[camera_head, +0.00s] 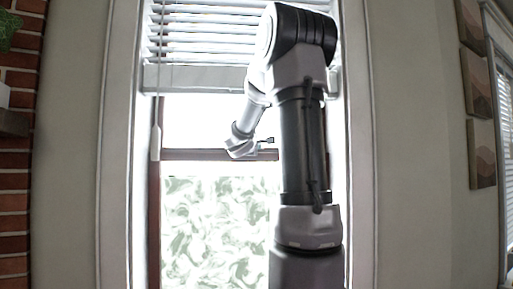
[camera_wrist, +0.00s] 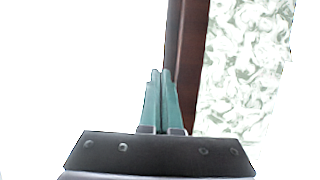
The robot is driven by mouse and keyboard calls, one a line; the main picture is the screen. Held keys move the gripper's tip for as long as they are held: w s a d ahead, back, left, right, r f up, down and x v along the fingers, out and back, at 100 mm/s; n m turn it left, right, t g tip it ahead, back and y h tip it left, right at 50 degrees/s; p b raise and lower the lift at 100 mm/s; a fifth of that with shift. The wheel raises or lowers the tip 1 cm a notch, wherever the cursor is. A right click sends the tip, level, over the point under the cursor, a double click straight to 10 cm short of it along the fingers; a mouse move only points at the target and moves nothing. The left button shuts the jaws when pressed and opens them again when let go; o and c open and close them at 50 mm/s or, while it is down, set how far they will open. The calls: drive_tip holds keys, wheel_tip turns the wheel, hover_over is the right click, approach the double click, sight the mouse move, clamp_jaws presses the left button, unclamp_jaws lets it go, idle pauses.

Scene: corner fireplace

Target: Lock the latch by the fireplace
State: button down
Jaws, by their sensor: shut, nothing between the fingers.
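A small dark piece, which looks like the latch (camera_head: 268,141), shows at the top of the dark window rail (camera_head: 195,155), just right of my gripper (camera_head: 245,149) in the head view. Its turn position is too small to tell. In the wrist view my gripper's teal fingers (camera_wrist: 160,76) are together with nothing between them. Their tips overlap the left edge of the dark rail (camera_wrist: 187,50), which runs upright there. I cannot tell whether they touch it. No latch shows clearly in the wrist view; the fingers may hide it.
White blinds (camera_head: 205,30) hang above the rail, with a pull cord (camera_head: 156,140) at the left. The patterned lower pane (camera_head: 215,225) is below. The brick fireplace wall (camera_head: 15,200) is at far left, and pictures (camera_head: 481,152) hang at right.

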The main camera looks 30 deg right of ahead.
drive_tip(key=shift+w+d, duration=0.3)
drive_tip(key=shift+d, duration=0.15)
drive_tip(key=shift+a, duration=0.1)
idle(1.2)
